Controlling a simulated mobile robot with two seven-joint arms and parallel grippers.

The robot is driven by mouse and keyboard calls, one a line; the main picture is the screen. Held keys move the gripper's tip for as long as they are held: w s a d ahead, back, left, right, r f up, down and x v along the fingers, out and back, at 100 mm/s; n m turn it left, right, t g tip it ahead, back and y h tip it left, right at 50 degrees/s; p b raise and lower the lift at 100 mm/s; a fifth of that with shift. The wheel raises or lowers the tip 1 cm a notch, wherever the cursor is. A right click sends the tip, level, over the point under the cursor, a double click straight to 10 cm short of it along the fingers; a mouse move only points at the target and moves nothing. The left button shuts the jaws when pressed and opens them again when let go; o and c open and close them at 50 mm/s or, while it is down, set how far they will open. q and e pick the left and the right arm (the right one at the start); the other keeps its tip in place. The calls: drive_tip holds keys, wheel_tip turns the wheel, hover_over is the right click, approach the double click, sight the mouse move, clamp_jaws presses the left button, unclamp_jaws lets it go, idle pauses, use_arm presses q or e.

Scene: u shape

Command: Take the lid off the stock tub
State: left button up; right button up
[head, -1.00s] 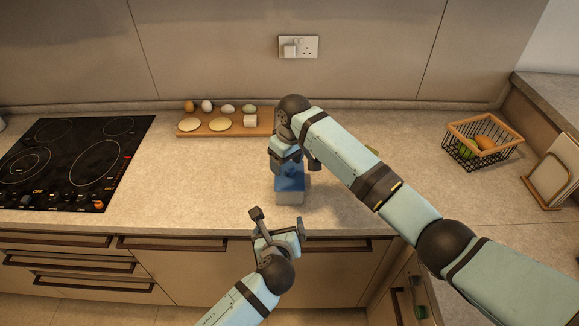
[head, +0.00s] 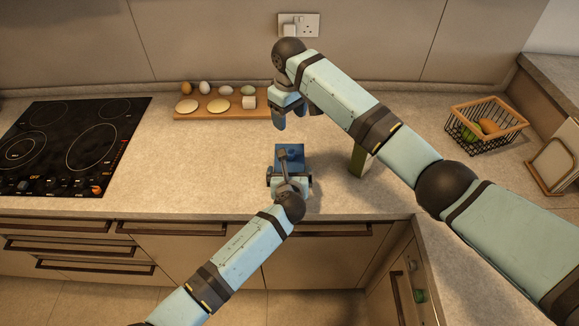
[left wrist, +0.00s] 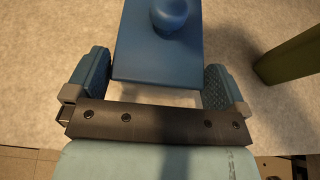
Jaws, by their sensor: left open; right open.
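The stock tub's square blue lid (head: 290,153) with its round knob sits near the counter's front edge, and it also shows in the left wrist view (left wrist: 160,62). The tub body is mostly hidden by the lid and my left gripper. My left gripper (head: 290,181) is open at the near side of the tub. In the left wrist view its fingers stand on either side of the lid's near end, with small gaps visible on both sides. My right gripper (head: 295,112) is open and empty above the counter, behind the tub.
A green block-like item (head: 361,161) stands right of the tub, partly behind my right arm. A wooden board (head: 222,112) with eggs and other food lies behind to the left. A black hob (head: 70,148) is at left and a wire basket (head: 462,128) at right. Counter left of the tub is clear.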

sight(289, 151)
use_arm(q)
drive_tip(key=shift+x, duration=1.05)
drive_tip(key=c, duration=0.9)
use_arm(e)
wheel_tip(289, 151, down, 14)
drive_tip(key=n, duration=0.9)
